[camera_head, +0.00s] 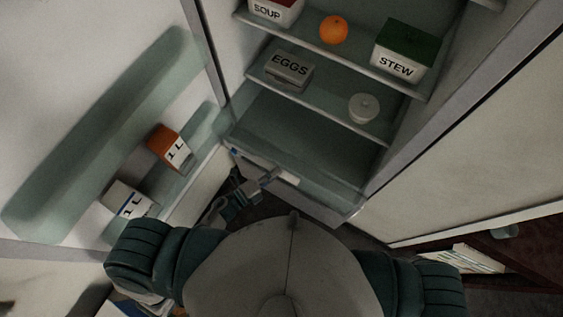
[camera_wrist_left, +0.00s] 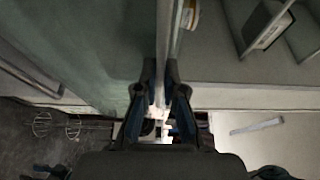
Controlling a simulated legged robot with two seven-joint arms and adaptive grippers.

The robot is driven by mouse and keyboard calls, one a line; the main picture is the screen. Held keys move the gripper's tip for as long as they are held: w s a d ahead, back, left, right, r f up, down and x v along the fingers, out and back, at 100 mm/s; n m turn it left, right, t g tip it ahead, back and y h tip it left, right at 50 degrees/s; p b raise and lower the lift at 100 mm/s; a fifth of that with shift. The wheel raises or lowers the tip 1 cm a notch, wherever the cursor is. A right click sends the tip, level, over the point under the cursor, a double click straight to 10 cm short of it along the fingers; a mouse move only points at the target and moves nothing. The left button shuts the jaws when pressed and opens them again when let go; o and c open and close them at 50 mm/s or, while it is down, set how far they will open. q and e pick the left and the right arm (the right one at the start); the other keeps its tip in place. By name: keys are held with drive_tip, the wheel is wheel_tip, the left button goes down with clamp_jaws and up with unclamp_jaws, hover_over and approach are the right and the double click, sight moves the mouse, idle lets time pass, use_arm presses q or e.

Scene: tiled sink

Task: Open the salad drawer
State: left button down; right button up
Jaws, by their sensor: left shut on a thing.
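The salad drawer (camera_head: 324,209) is the pale front at the bottom of the open fridge, below the lowest shelf in the head view. My left gripper (camera_head: 266,181) is at the left part of this front, by its light handle (camera_head: 287,177). In the left wrist view, the fingers of my left gripper (camera_wrist_left: 162,92) are shut on a thin pale bar (camera_wrist_left: 164,62), which seems to be the handle. The drawer looks shut or nearly so; I cannot tell if there is a small gap. My right gripper is out of view.
Fridge shelves above hold an egg box (camera_head: 289,70), a white round pot (camera_head: 364,108), an orange (camera_head: 334,29) and a stew box (camera_head: 404,53). The open fridge door at left holds two cartons, one orange-topped (camera_head: 170,148) and one white (camera_head: 128,199).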

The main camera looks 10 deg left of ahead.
use_arm(q)
drive_tip(key=shift+s+a+f, duration=0.15)
drive_tip(key=shift+s+a, duration=0.25)
drive_tip(key=c, duration=1.3)
unclamp_jaws()
drive_tip(key=shift+w, duration=0.15)
drive_tip(key=v, duration=1.2)
drive_tip(key=shift+a, duration=0.1)
